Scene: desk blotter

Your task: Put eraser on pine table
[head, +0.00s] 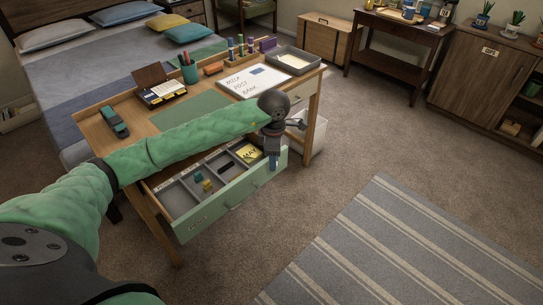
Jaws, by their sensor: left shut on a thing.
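My left gripper (272,150) is above the front right part of the open green drawer (232,195). It is shut on a small blue thing (273,160), which may be the eraser; the jaws hide much of it. The pine table (92,124) is the light wooden desk that holds this drawer. My left arm crosses in front of its top. My right gripper is out of view.
The drawer has grey compartments with small blocks (206,184) and a yellow note (247,153). On the desk are a green blotter (190,111), a stapler (115,122), a pen cup (189,73), a whiteboard (253,85) and a grey tray (294,60).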

